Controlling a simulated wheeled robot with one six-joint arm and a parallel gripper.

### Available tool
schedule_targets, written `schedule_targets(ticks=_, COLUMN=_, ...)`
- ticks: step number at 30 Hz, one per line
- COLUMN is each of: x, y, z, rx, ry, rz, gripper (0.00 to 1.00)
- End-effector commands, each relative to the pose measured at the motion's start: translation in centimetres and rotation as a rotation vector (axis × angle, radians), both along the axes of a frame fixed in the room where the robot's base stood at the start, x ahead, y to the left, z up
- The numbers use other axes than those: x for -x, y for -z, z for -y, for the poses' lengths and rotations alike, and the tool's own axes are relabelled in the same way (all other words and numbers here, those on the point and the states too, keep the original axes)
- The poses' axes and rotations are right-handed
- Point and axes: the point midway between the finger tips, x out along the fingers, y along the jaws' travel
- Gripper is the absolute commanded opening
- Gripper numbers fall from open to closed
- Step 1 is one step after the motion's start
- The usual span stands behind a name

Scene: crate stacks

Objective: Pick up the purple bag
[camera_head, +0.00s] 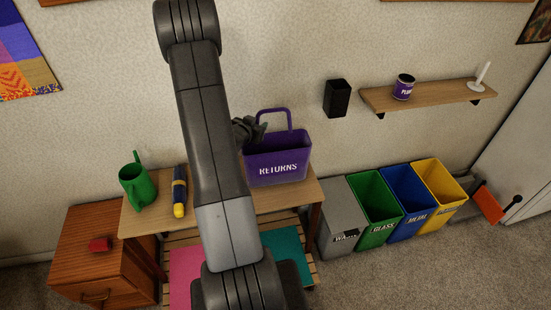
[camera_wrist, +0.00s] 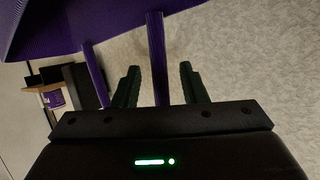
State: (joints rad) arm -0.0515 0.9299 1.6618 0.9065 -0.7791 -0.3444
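The purple bag (camera_head: 288,153), marked RETURNS, stands upright on a wooden table (camera_head: 300,197), its loop handle raised. My gripper (camera_head: 261,127) is beside the left side of the handle, above the bag's rim; my arm partly hides it. In the wrist view my gripper (camera_wrist: 160,80) has its two dark fingers spread. One purple handle post (camera_wrist: 156,45) runs between them, with gaps visible on both sides. The bag's body (camera_wrist: 60,22) fills the upper left of that view.
Several bins, including a grey one (camera_head: 341,200), stand to the right. A wall shelf (camera_head: 430,95) and a black wall box (camera_head: 337,98) are behind.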

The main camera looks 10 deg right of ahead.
Motion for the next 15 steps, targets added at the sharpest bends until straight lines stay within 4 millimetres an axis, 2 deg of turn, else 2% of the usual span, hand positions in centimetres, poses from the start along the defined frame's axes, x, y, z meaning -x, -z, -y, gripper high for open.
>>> schedule_targets(ticks=10, x=-0.55, y=0.32, z=0.37, rx=-0.001, ry=0.000, rz=-0.001, gripper=0.37)
schedule_targets(ticks=15, x=-0.54, y=0.30, z=0.37, rx=0.000, ry=0.000, rz=0.000, gripper=0.04)
